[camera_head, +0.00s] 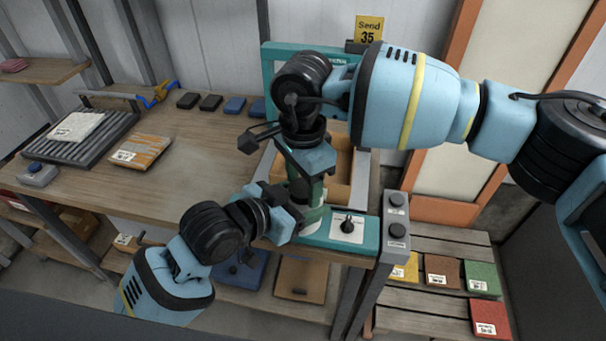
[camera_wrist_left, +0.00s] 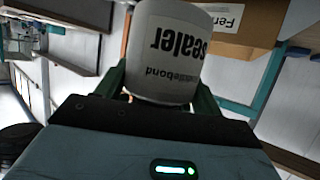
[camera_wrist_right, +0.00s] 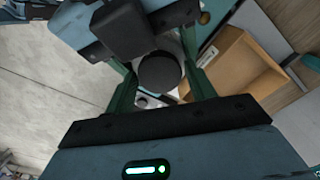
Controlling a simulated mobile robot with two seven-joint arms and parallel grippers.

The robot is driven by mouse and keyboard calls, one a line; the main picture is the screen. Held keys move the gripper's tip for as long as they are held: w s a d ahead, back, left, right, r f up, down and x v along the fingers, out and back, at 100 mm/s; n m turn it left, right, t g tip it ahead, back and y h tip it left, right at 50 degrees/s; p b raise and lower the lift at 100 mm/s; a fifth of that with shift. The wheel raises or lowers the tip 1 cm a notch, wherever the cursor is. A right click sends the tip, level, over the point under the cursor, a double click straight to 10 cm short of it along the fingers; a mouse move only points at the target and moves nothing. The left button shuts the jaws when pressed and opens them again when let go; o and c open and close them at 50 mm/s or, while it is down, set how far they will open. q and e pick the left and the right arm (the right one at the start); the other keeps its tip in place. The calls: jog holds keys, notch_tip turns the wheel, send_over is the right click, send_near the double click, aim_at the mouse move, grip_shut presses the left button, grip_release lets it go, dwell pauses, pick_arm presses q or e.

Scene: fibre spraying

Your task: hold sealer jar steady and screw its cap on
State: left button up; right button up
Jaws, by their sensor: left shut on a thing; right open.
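The white sealer jar (camera_wrist_left: 168,50) fills the top of the left wrist view, its lettering upside down. My left gripper (camera_wrist_left: 163,88) is shut on its sides, one green finger on each side. The round black cap (camera_wrist_right: 160,73) shows from above in the right wrist view. My right gripper (camera_wrist_right: 161,92) is open, with a green finger on either side of the cap. In the head view my right gripper (camera_head: 305,190) points down over the jar, and my left gripper (camera_head: 285,222) reaches in from the lower left. The cap's seating on the jar is hidden.
A teal-framed station with a cardboard box (camera_wrist_right: 240,68) stands close beside the jar. A panel with a black knob (camera_head: 347,226) and a grey button post (camera_head: 396,215) are just right. The wooden bench (camera_head: 200,150) is mostly clear to the left, with a ribbed tray (camera_head: 75,150) farther off.

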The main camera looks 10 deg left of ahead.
jog(key=shift+c, duration=0.3)
jog(key=c, duration=0.7)
jog(key=m, duration=0.6)
jog(key=shift+c, duration=0.2)
jog(key=o, duration=1.1)
jog(key=shift+r, duration=0.1)
jog(key=shift+r, duration=2.15)
